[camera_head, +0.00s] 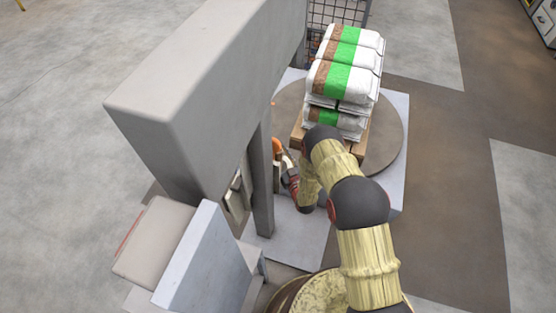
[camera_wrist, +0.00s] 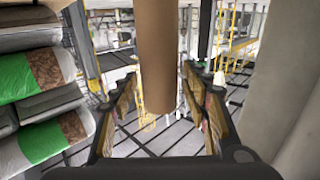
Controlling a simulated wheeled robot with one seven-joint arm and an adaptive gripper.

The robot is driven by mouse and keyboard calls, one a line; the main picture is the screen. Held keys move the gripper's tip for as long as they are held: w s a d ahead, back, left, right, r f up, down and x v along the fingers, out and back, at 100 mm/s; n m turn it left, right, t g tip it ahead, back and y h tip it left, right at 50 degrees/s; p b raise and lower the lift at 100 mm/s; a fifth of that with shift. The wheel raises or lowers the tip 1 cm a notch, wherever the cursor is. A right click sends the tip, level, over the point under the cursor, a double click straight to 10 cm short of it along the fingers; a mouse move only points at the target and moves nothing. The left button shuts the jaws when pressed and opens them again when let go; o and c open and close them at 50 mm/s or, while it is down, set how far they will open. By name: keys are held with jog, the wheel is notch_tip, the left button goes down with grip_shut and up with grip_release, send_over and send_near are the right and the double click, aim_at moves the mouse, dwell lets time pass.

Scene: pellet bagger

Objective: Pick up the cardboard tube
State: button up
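The cardboard tube (camera_wrist: 156,45) is a plain brown cylinder in the wrist view. It stands upright in the picture, runs out of the top edge, and its lower end shows near the middle. My gripper (camera_wrist: 160,80) is open, with one finger on each side of the tube in this view. A small gap shows on both sides, so I see no grip on it. How deep the tube sits between the fingers is hard to tell. In the head view my gripper (camera_head: 287,172) is beside the grey machine post, mostly hidden by my arm, and the tube cannot be made out clearly.
A grey machine frame (camera_head: 200,80) stands close on the left of my arm. White and green bags (camera_head: 345,75) are stacked on a pallet on a round turntable (camera_head: 392,135); they also show at left in the wrist view (camera_wrist: 35,100). Open floor lies right.

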jog(key=c, duration=1)
